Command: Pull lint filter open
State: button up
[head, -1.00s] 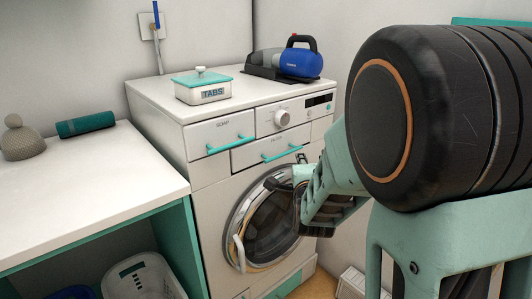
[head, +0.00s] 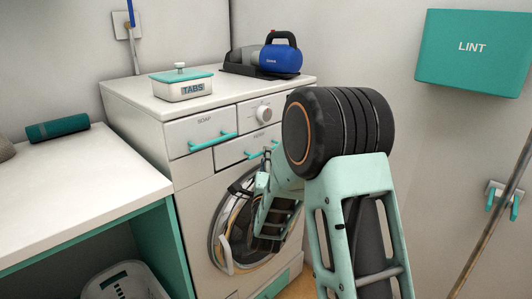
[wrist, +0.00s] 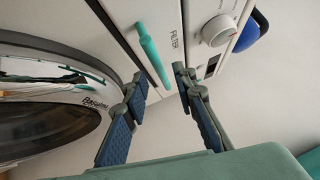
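The lint filter drawer (head: 232,152), marked FILTER, is in the front of the white washing machine (head: 188,168), below the knob. It looks closed, flush with the front. Its teal bar handle (head: 256,154) shows in both views; in the wrist view the handle (wrist: 151,54) lies ahead of the fingers. My gripper (head: 256,168) is in front of the machine, just below and right of the handle. In the wrist view my gripper (wrist: 160,78) has its two fingers apart with nothing between the tips. I see no contact with the handle. My arm hides the drawer's right part in the head view.
The soap drawer (head: 189,139) with a similar handle is at upper left. The round door (head: 225,215) lies below. A tabs box (head: 182,91) and a blue vacuum (head: 281,60) stand on top. A teal LINT bin (head: 470,75) hangs on the right wall.

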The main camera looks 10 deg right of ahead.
jog(key=shift+x, duration=2.25)
grip_shut()
